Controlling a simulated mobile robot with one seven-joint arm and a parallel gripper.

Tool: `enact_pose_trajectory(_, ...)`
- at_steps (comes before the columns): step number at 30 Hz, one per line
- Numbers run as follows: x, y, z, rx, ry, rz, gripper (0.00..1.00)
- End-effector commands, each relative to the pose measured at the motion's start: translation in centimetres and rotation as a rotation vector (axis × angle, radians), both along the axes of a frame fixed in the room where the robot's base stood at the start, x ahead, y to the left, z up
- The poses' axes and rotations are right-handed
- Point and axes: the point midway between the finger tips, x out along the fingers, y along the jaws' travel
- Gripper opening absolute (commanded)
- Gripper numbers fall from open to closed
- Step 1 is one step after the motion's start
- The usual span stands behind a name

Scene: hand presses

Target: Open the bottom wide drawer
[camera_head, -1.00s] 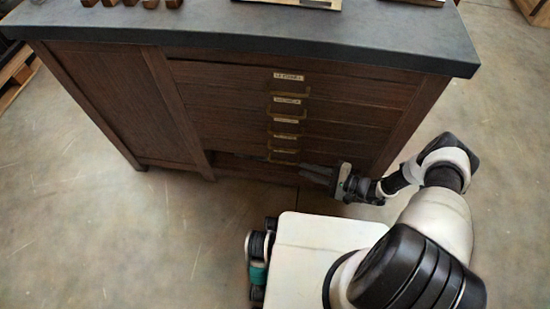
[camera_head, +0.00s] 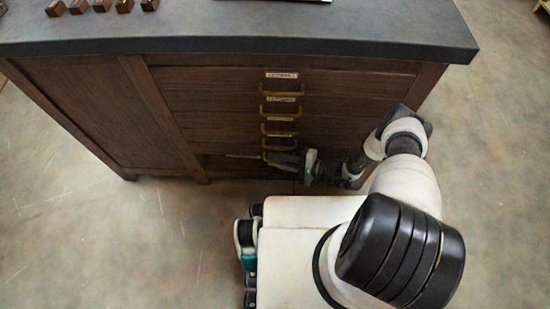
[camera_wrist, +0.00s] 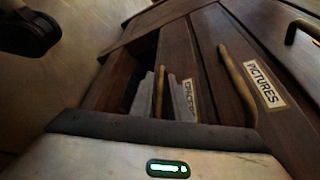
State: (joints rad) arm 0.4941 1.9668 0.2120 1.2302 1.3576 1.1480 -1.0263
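The dark wooden cabinet (camera_head: 215,105) has a column of wide drawers with brass handles and paper labels. The bottom wide drawer's handle (camera_head: 279,158) is low on the front, partly behind my gripper (camera_head: 272,160). In the wrist view, the bottom drawer's handle (camera_wrist: 160,92) stands between the two grey fingers of my gripper (camera_wrist: 164,98). The fingers are close together and appear shut on it. A partly hidden label (camera_wrist: 188,92) is on that drawer front.
The drawer above has a "PICTURES" label (camera_wrist: 264,84) and its own handle (camera_wrist: 238,80), close to my gripper. Several small wooden blocks (camera_head: 102,5) stand on the dark countertop (camera_head: 210,28). The concrete floor (camera_head: 75,235) in front is clear.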

Motion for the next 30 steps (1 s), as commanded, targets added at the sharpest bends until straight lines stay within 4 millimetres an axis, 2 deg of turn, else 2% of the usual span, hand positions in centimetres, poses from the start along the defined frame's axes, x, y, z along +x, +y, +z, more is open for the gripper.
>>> enact_pose_trajectory(4,-0.01,0.00,0.00,0.000,0.000,0.000,0.15)
enact_pose_trajectory(7,0.00,0.00,0.00,0.000,0.000,0.000,0.00)
enact_pose_trajectory(30,0.00,-0.01,0.00,0.000,0.000,0.000,0.00)
